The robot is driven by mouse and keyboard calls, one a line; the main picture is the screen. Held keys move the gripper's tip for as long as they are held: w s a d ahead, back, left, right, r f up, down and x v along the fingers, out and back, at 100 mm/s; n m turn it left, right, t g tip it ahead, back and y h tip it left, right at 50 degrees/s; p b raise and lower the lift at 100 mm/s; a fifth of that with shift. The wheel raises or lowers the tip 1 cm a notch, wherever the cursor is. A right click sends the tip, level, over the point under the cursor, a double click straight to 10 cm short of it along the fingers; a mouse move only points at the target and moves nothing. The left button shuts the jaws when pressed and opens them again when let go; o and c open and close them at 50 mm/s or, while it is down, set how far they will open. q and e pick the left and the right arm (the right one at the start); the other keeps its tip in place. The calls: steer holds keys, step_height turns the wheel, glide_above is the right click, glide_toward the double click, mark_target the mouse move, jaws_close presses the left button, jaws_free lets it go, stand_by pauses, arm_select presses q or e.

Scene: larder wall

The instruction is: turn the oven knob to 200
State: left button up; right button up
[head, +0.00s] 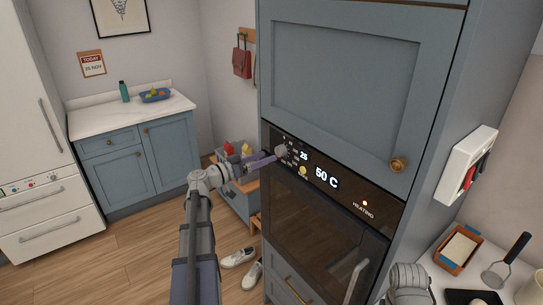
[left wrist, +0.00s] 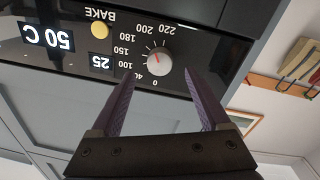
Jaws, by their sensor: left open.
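The oven (head: 320,215) is built into a tall blue cabinet, with a dark control panel. Its grey round knob (head: 281,150) is at the panel's left end. In the left wrist view, upside down, the knob (left wrist: 158,63) carries a small red mark, and printed numbers from 0 to 220 curve around it. I cannot tell exactly which number the mark points to. The displays read 50 C (left wrist: 46,38) and 25 (left wrist: 100,61). My left gripper (head: 272,157) is open at the knob, its purple fingers on either side; contact is unclear. My right gripper is not visible.
A yellow button (left wrist: 101,31) marked BAKE sits beside the knob. An orange light (head: 365,203) shows by HEATING. The blue cabinet door (head: 345,85) above is shut. Shoes (head: 238,257) lie on the floor.

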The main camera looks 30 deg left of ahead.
arm_select(q)
steer(key=shift+v, duration=1.65)
